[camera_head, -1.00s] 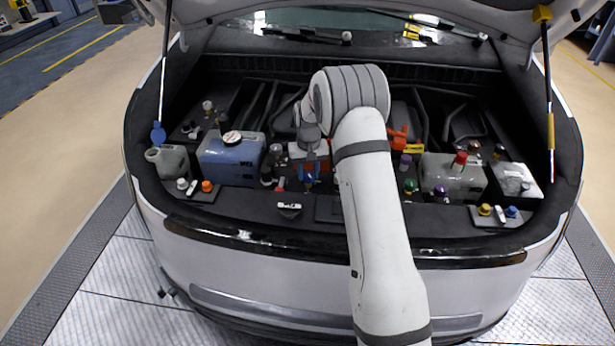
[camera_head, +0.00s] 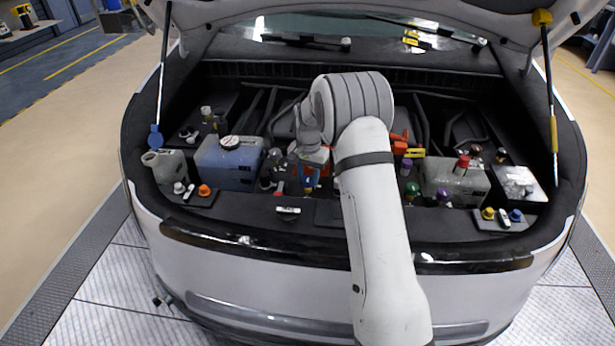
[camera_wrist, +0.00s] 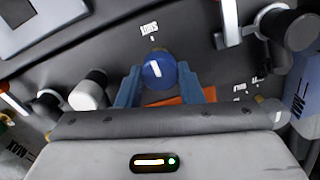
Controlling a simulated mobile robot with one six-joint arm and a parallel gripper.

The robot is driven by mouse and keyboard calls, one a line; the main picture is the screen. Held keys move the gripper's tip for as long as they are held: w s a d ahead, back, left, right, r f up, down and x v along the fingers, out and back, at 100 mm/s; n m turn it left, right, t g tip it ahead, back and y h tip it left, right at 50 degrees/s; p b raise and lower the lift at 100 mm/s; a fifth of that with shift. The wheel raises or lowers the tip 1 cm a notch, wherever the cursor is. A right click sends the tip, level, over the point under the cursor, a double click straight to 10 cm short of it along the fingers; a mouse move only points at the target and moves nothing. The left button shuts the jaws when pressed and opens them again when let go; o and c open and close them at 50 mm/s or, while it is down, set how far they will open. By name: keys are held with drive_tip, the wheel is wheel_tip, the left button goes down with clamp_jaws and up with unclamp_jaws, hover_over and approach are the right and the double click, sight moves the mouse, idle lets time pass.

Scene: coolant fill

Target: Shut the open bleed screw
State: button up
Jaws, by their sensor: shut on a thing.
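A round blue knob (camera_wrist: 159,70) with a white line across its top shows in the wrist view; I take it to be the bleed screw. The white line runs nearly up and down the picture, slightly tilted. My gripper (camera_wrist: 157,80) has its two blue fingers on either side of the knob, closed on it. A small white label on the dark panel lies just above the knob, upside down and hard to read.
A blue tank (camera_head: 230,165) with a white cap stands left of my gripper. Green (camera_head: 411,187) and purple (camera_head: 442,194) caps and a grey tank (camera_head: 455,182) with a red cap stand to the right. In the wrist view, a white-capped fitting (camera_wrist: 89,91) is close on the left.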

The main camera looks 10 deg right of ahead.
sight(308, 178)
drive_tip(key=shift+w+r, duration=0.1)
drive_tip(key=o, duration=1)
drive_tip(key=shift+c, duration=0.2)
wheel_tip(308, 178, up, 8)
drive_tip(key=shift+f+b, duration=0.15)
drive_tip(key=shift+b, duration=0.25)
